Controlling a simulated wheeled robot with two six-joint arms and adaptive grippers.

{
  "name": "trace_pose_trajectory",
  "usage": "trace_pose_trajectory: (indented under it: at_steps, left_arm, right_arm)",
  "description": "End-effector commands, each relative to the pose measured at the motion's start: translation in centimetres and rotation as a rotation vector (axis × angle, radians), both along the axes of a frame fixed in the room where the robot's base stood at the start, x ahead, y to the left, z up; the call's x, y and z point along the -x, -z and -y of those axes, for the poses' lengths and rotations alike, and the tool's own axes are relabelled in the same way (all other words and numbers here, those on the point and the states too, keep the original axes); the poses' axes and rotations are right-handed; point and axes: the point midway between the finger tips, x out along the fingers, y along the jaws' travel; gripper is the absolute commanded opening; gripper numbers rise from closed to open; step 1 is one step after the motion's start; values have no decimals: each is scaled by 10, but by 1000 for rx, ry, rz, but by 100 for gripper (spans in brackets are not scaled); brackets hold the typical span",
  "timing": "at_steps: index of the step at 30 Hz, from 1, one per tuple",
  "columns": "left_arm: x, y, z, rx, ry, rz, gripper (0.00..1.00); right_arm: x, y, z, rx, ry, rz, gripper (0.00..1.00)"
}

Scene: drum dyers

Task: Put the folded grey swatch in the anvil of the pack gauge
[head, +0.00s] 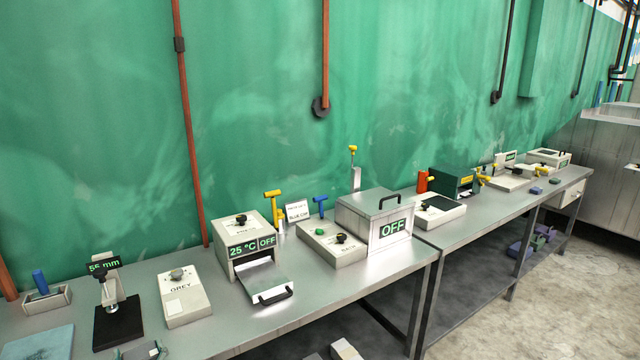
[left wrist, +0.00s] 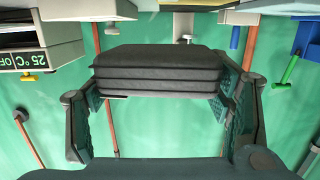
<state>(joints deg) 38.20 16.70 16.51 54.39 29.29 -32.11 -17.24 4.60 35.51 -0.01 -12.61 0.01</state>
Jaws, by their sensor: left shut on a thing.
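The folded grey swatch (left wrist: 160,72) is a dark, layered block in the left wrist view. My left gripper (left wrist: 165,100) is shut on it, with a teal finger pad at each side. In the head view the tips of my left gripper (head: 142,353) just show at the bottom edge, in front of the pack gauge. My right gripper is not in view.
A grey box (head: 185,298) with a knob stands right of the gauge. A holder with a blue handle (head: 41,283) and a blue-grey mat (head: 40,343) are to the left. An oven-like unit (head: 250,240) reading 25 °C OFF has its door (head: 265,285) lowered.

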Motion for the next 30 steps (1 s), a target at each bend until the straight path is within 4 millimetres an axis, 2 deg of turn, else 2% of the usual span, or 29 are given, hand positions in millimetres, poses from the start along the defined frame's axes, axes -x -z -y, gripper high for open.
trace_pose_trajectory:
  at_steps: [1, 8, 11, 15, 20, 24, 30]
  left_arm:
    - [-9, -9, 2, -3, 16, 9, 47]
    - [-29, -28, 20, -4, 107, 11, 47]
    - [-42, -42, 37, -3, 188, 11, 47]
    - [-58, -62, 70, -4, 341, 11, 47]
    - [-63, -71, 87, -3, 420, 10, 47]
    - [-66, -79, 112, -3, 534, 9, 47]
    - [-66, -86, 140, -2, 656, 8, 47]
  right_arm:
    - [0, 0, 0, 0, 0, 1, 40]
    - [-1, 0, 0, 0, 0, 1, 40]
    - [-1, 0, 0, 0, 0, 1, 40]
    - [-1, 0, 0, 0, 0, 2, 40]
    - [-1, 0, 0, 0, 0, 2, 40]
    - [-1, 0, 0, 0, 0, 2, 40]
    - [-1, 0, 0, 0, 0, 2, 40]
